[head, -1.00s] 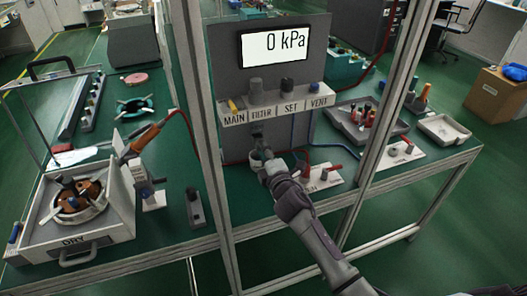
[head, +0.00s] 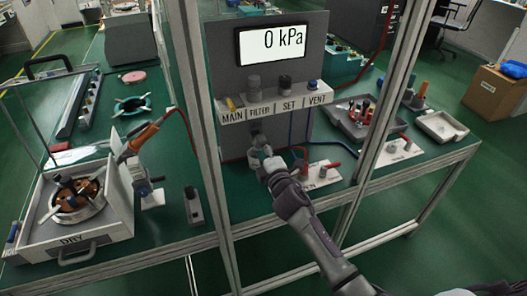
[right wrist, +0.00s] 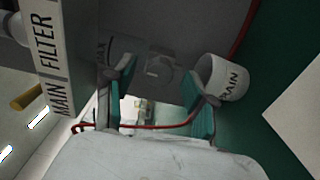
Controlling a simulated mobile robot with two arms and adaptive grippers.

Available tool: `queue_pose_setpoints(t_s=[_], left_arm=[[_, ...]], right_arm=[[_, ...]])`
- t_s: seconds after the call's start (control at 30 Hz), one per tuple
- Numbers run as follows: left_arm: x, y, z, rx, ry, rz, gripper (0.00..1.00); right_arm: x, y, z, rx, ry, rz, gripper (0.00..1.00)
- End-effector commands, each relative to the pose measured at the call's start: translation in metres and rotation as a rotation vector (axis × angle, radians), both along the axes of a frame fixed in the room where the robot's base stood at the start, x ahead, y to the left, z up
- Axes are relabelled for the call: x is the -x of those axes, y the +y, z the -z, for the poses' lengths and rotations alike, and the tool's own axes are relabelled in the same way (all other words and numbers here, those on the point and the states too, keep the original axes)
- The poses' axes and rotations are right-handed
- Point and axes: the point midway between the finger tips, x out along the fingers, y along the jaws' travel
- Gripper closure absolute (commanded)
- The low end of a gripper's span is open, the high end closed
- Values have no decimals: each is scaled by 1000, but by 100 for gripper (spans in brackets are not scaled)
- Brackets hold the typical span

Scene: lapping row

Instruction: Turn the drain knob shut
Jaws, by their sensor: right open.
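The grey panel (head: 228,80) reads 0 kPa and has a ledge labelled MAIN, FILTER, SET and VENT. A grey, partly see-through filter body (right wrist: 124,50) hangs below the FILTER label. At its lower end a small grey knob (right wrist: 160,72), apparently the drain knob, shows in the right wrist view. My right gripper (head: 258,150) is open below the filter in the head view. In the right wrist view its teal-padded fingers (right wrist: 160,92) lie to either side of the knob's line; contact cannot be told. My left gripper is not in view.
A white cup (right wrist: 225,80) with lettering ending in RAIN sits close beside one finger. A frame post (head: 208,130) stands left of my arm, another to its right. Red hoses and a white block (head: 322,174) with a red handle lie right of the gripper.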

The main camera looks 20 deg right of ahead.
Motion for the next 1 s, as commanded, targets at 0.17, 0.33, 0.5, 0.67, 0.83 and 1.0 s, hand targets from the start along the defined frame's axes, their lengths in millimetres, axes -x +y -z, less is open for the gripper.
queue_pose_setpoints(t_s=[0.17,0.33,0.5,0.67,0.83,1.0], left_arm=[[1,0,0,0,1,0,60],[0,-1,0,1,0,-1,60],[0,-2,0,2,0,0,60],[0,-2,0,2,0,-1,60],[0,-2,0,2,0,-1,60],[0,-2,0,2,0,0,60]], right_arm=[[16,0,1,1,1,-1,45],[52,-2,2,1,3,-1,45],[87,-3,2,-1,3,0,45],[110,-4,2,-1,3,0,45],[120,-4,1,-1,1,0,45],[120,-4,0,0,1,0,45]])
